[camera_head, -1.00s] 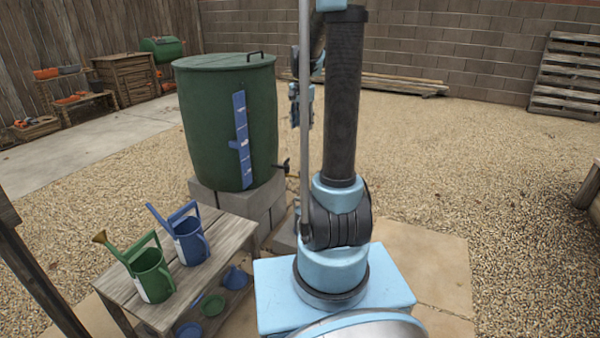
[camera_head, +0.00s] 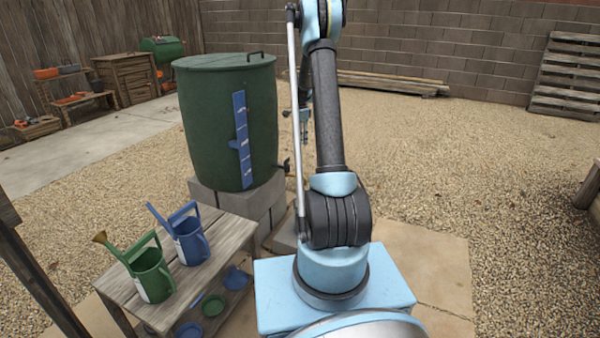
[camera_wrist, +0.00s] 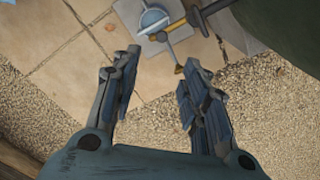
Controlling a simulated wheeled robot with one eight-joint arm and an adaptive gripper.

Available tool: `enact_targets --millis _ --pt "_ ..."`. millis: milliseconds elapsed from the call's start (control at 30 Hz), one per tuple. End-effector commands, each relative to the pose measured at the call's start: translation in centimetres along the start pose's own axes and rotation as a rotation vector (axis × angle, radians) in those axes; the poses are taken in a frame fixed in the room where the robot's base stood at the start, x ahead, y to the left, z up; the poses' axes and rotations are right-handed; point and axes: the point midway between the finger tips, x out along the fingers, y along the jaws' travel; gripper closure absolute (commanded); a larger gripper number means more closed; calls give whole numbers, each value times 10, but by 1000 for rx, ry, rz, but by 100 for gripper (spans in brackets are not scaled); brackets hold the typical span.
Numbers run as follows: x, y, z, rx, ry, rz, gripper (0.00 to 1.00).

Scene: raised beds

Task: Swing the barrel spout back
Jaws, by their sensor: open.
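The green rain barrel (camera_head: 222,118) stands upright on grey blocks, with a blue gauge strip on its front. Its dark spout (camera_head: 284,165) sticks out low on the barrel's right side, partly beside my arm. In the wrist view the spout shows as a brass pipe (camera_wrist: 178,25) with a dark handle, at the top, ahead of my fingers; the barrel's dark side (camera_wrist: 290,40) fills the top right. My gripper (camera_wrist: 157,60) is open and empty, apart from the spout. In the head view my gripper is small and mostly hidden behind my arm.
A wooden bench (camera_head: 228,240) at the lower left holds a green watering can (camera_head: 152,277) and a blue watering can (camera_head: 191,243). A grey slab with a round, light blue object (camera_wrist: 153,20) lies below the spout. Open gravel (camera_head: 430,150) spreads to the right.

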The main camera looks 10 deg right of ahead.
Motion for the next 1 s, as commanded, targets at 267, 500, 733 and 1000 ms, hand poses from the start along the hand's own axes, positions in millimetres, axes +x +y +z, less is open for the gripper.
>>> enact_targets --millis 267,500,733,1000 --pt "18 -6 -3 19 -1 3 59" --pt "55 -6 -3 19 -1 3 59" --pt "95 -5 -2 18 -1 2 59" --pt "142 -5 -2 18 -1 2 59"
